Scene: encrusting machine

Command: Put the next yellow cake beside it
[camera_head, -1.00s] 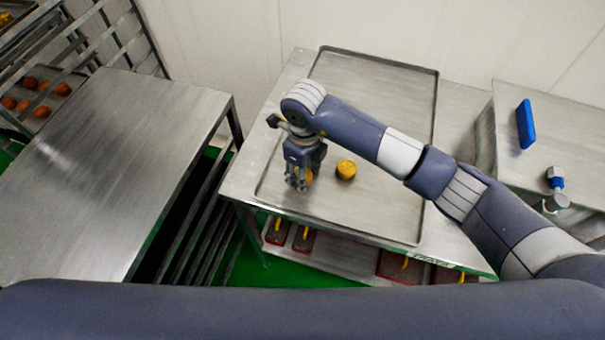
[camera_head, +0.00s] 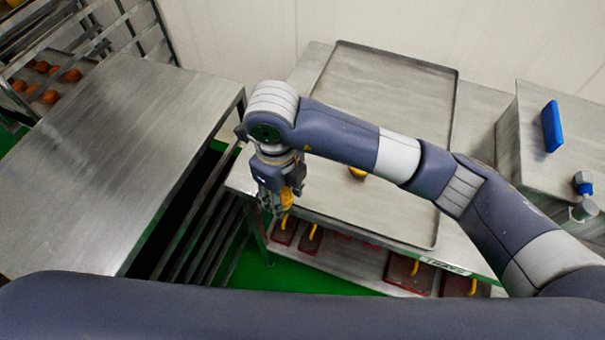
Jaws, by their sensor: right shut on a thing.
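My right gripper (camera_head: 275,207) is shut on a yellow cake (camera_head: 288,198), which shows only in part between the fingers. The gripper points down near the front left corner of the metal tray (camera_head: 440,205). Its height above the tray is hard to tell. Another yellow cake (camera_head: 357,172) sits on the tray to the right of the gripper, mostly hidden behind my right arm. My left gripper is not in view.
The tray lies on a steel table with red, yellow-handled things (camera_head: 398,272) on the shelf below. A bare steel table (camera_head: 120,150) stands at left, beside a rack with orange-brown items (camera_head: 50,97). A blue block (camera_head: 551,126) is on the unit at right.

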